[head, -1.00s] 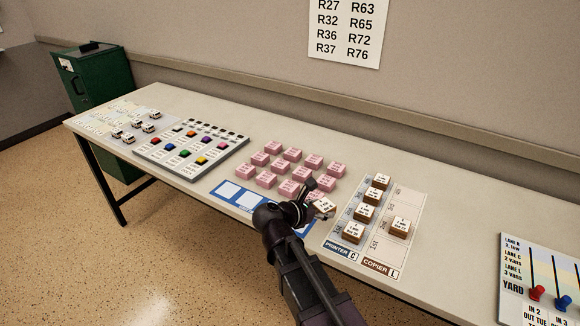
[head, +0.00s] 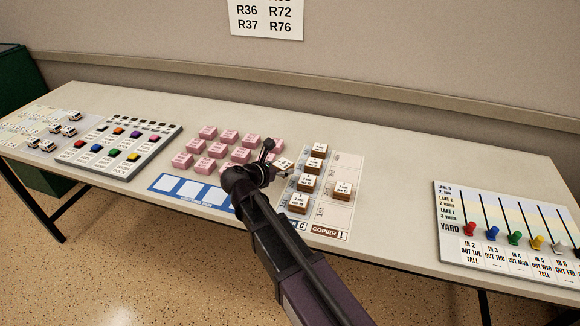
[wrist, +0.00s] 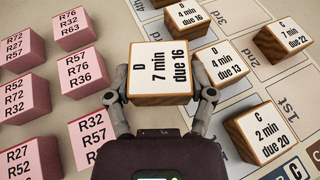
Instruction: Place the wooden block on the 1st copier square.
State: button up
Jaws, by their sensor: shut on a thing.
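My gripper (head: 279,164) is shut on a wooden block with a white top (wrist: 162,68), which reads "D 7 min due 16" in the wrist view. In the head view it is just left of the printer column, apparently above the table. The 1st copier square (head: 333,214) looks empty, nearest the COPIER label. A block reading "C 7 min due 22" (wrist: 283,38) sits on the 2nd copier square; it shows in the head view (head: 343,190). The printer column beside it holds several similar blocks, the nearest reading "C 2 min due 20" (wrist: 263,132).
Pink blocks (head: 218,151) stand left of my gripper, close by in the wrist view (wrist: 98,75). A blue strip with white squares (head: 190,189) lies before them. A board of coloured buttons (head: 115,147) is further left. The yard board (head: 505,225) is at right, with bare table between.

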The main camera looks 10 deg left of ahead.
aim_at(290, 166)
jog(key=w, duration=0.2)
jog(key=w+d, duration=0.1)
jog(key=w, duration=0.3)
jog(key=shift+w+d+f, duration=0.2)
jog(key=shift+d+f, duration=0.15)
jog(key=shift+f+b, duration=0.15)
jog(key=shift+b, duration=0.3)
jog(key=shift+f+b, duration=1.6)
jog(key=shift+f, duration=0.1)
jog(key=o, duration=1.1)
jog(key=shift+s+a+r+p, duration=0.2)
jog(key=shift+s+r+p, duration=0.2)
jog(key=shift+s, duration=0.1)
jog(key=p+v, duration=0.4)
jog(key=v, duration=0.7)
